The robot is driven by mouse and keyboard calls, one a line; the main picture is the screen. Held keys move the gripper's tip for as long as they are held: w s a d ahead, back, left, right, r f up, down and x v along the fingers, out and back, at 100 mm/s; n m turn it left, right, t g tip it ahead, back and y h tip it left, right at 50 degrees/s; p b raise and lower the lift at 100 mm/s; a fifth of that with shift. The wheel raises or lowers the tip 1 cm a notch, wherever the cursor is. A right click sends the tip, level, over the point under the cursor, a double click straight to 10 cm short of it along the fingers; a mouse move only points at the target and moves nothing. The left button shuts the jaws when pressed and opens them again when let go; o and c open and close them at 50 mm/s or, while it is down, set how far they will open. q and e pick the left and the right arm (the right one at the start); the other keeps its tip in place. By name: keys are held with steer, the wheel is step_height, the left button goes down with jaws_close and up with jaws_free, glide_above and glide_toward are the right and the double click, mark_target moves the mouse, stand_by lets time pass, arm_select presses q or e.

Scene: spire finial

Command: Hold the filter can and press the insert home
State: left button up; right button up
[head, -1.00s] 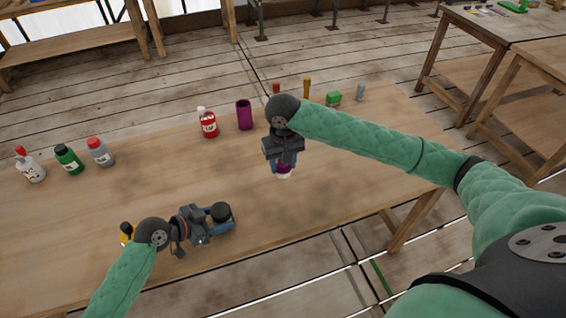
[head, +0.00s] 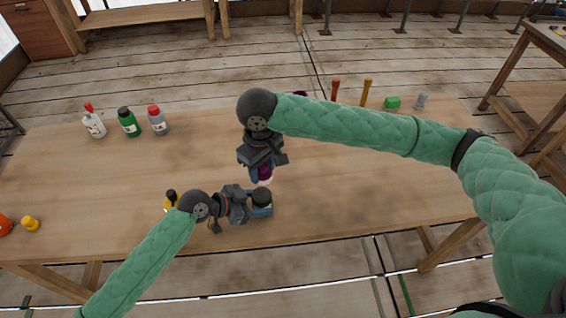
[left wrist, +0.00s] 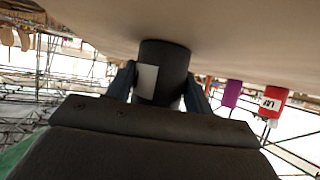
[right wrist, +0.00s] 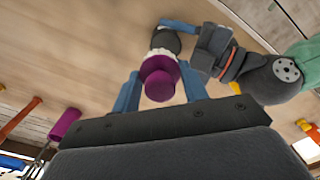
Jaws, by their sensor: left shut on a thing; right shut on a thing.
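The filter can (head: 262,196) is a dark, short cylinder near the table's front edge. My left gripper (head: 258,207) is shut on it from the left; the left wrist view shows the can (left wrist: 165,62) between the fingers, with a pale label. The insert (head: 264,174) is purple with a white end. My right gripper (head: 262,170) is shut on it and holds it white end down, just above the can. In the right wrist view the insert (right wrist: 158,80) overlaps the dark can (right wrist: 166,40); I cannot tell whether they touch.
White, green and grey bottles (head: 129,122) stand at the back left. Tools and a green block (head: 392,103) are at the back right. A yellow bottle (head: 170,202) stands close to my left gripper.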

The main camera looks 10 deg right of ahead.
mark_target(261, 195)
steer(key=shift+s+a+n, duration=0.3)
steer(key=shift+a+n, duration=0.1)
steer(key=shift+a, duration=0.1)
steer(key=shift+f, duration=3.05)
steer(key=shift+f, duration=0.15)
steer(key=o, duration=1.1)
steer(key=shift+s+a, duration=0.1)
steer(key=shift+c, duration=0.2)
